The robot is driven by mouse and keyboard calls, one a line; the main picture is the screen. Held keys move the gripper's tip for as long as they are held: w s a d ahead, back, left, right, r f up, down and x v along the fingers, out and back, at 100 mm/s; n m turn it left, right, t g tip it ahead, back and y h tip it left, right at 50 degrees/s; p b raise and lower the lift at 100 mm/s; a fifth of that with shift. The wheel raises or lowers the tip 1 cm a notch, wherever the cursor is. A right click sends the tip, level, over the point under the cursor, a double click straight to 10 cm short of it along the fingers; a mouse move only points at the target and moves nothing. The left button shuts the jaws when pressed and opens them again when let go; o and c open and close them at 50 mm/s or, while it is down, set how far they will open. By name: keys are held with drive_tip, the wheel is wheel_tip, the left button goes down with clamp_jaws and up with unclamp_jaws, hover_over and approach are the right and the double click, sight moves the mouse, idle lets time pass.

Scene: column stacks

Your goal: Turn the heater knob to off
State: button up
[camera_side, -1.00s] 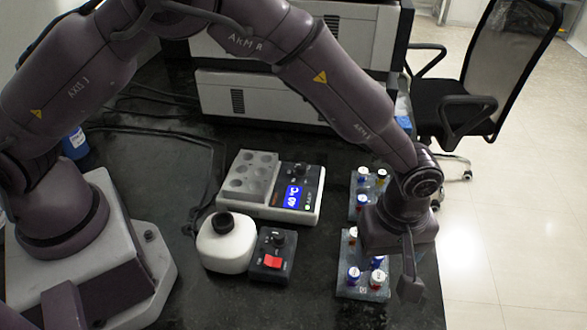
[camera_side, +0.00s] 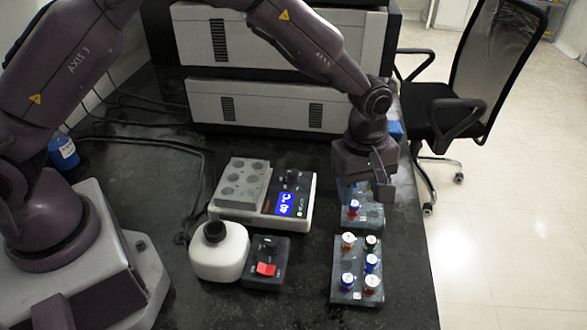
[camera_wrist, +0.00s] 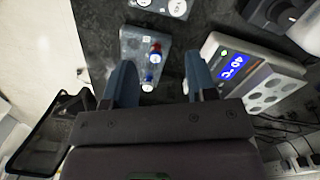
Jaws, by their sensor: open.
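The heater (camera_side: 222,212) is a white unit with a grey block with several holes and a lit blue display reading 40 °C. Its black knob (camera_side: 291,176) stands on the dark panel just behind the display. In the wrist view the heater (camera_wrist: 290,66) lies to the right of my fingers; I cannot make out its knob there. My gripper (camera_side: 384,190) is open, to the right of the heater, above the back tube rack. In the wrist view my gripper (camera_wrist: 160,82) has its two fingers apart with a capped tube showing between them.
The back rack (camera_side: 370,215) and front rack (camera_side: 345,296) hold capped tubes. A white bottle (camera_side: 218,252) with a black cap and a dark box (camera_side: 265,282) with a red switch stand in front of the heater. Large white equipment (camera_side: 260,105) stands behind.

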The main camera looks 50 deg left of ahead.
drive_tip(key=w+a+r+m, duration=0.1)
drive_tip(key=a+r+m, duration=0.3)
drive_tip(key=a+m, duration=0.6)
drive_tip(key=r+m, duration=0.1)
drive_tip(key=m, duration=2.1)
hover_over(294, 172)
drive_tip(key=shift+y, duration=0.4)
wheel_tip(294, 172, down, 12)
drive_tip(key=shift+f, duration=0.1)
drive_tip(key=shift+c, duration=0.3)
drive_tip(key=c, duration=0.9)
